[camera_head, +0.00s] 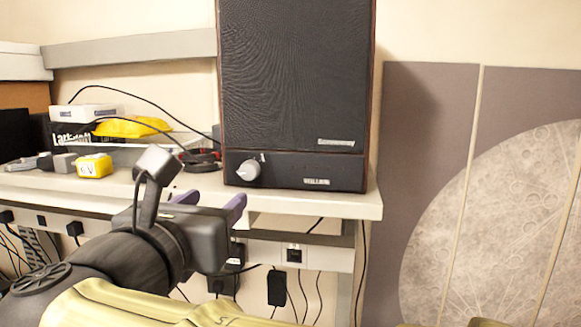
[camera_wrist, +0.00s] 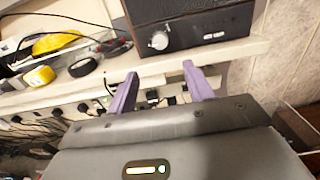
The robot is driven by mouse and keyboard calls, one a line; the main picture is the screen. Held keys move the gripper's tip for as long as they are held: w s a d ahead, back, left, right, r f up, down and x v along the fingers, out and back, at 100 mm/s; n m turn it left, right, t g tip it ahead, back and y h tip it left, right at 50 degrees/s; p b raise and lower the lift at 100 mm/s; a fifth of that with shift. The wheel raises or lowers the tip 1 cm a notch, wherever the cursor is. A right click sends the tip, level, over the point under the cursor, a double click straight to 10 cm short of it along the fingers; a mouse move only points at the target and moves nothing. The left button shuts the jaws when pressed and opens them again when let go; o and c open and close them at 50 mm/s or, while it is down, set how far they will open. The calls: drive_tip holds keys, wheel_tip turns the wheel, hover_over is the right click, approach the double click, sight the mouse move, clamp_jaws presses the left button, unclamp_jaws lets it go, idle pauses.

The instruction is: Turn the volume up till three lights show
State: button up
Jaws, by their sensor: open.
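A tall black speaker (camera_head: 295,80) with brown wooden sides stands on the white shelf. Its lower front panel carries a pale grey round volume knob (camera_head: 248,170), which also shows in the wrist view (camera_wrist: 159,41). A small white mark sits just above the knob; I cannot make out any lit lights on the panel. My gripper (camera_head: 212,199) has purple fingers, spread apart and empty. It is in front of and below the knob, near the shelf's front edge, not touching the knob. In the wrist view the knob lies beyond the gap between the fingertips (camera_wrist: 160,72).
The white shelf (camera_head: 330,204) has its front edge close to my fingers. Left of the speaker lie a yellow tape measure (camera_head: 94,166), a yellow bag (camera_head: 133,127), boxes and cables. Plugs and hanging cords are below the shelf. A grey panel (camera_head: 425,130) stands at right.

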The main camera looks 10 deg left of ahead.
sight(247, 173)
drive_tip(key=w+p, duration=0.1)
drive_tip(key=w, duration=0.3)
drive_tip(key=w+p, duration=0.2)
drive_tip(key=w, duration=0.2)
drive_tip(key=w+d+p, duration=0.1)
drive_tip(key=w+p, duration=0.1)
drive_tip(key=w, duration=0.2)
drive_tip(key=shift+w, duration=0.4)
drive_tip(key=c, duration=1)
